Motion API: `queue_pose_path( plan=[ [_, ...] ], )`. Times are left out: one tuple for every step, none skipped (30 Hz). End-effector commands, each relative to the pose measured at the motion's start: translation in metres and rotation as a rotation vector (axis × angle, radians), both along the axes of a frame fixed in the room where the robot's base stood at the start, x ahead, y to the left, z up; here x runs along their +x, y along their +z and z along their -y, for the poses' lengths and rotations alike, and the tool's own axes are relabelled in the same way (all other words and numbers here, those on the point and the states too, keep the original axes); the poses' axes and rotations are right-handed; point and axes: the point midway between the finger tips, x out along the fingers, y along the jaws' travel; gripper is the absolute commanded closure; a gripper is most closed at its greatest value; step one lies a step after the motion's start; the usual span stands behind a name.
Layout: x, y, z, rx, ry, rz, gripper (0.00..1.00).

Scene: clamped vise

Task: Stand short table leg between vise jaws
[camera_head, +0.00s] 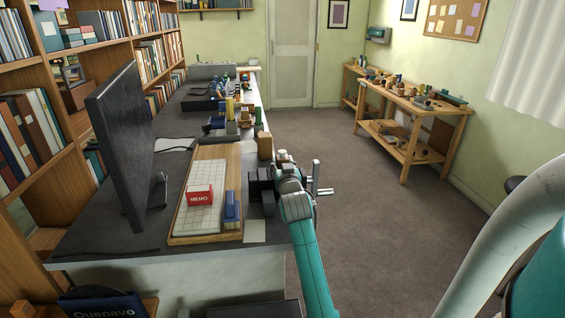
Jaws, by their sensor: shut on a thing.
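My teal arm reaches up from the bottom to the right edge of the desk. Its grey wrist covers much of the work spot there. My gripper (268,186) is beyond the wrist, small and partly hidden, and is shut on the short table leg. The leg itself cannot be made out clearly. Dark blocky parts of the vise (256,194) show at the desk edge, left of the wrist. The vise jaws and the leg's tilt cannot be told from here. A light grey cross-shaped handle (317,180) sticks out right of the wrist.
A wooden tray (176,239) with a white grid holds a red MEMO box (199,196) and a blue object (232,208). A brown block (265,145) stands behind the vise. A monitor (122,145) is at left. The floor (375,215) at right is clear.

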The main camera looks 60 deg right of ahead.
Motion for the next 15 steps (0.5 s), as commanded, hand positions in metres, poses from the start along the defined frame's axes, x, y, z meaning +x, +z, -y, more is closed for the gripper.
queue_pose_path(
  plan=[
    [0.0000, -0.0012, 0.0000, 0.000, 0.000, 0.000, 0.97],
    [0.0000, -0.0018, 0.0000, 0.000, 0.000, 0.000, 0.97],
    [-0.0001, -0.0027, -0.0001, 0.000, 0.000, 0.000, 0.97],
    [0.0000, -0.0033, 0.0000, 0.000, 0.000, 0.000, 0.97],
    [0.0000, -0.0028, 0.0000, 0.000, 0.000, 0.000, 0.52],
    [0.0000, -0.0027, 0.0000, 0.000, 0.000, 0.000, 0.42],
    [0.0000, -0.0027, 0.0000, 0.000, 0.000, 0.000, 0.34],
    [0.0000, -0.0027, 0.0000, 0.000, 0.000, 0.000, 0.30],
    [0.0000, -0.0027, 0.0000, 0.000, 0.000, 0.000, 0.30],
    [0.0000, -0.0027, 0.0000, 0.000, 0.000, 0.000, 0.30],
    [0.0000, -0.0027, 0.0000, 0.000, 0.000, 0.000, 0.30],
    [0.0000, -0.0027, 0.0000, 0.000, 0.000, 0.000, 0.30],
    [0.0000, -0.0027, 0.0000, 0.000, 0.000, 0.000, 0.30],
    [0.0001, -0.0027, 0.0001, 0.000, 0.000, 0.000, 0.30],
    [0.0001, -0.0031, 0.0001, 0.001, 0.000, -0.001, 0.30]
  ],
)
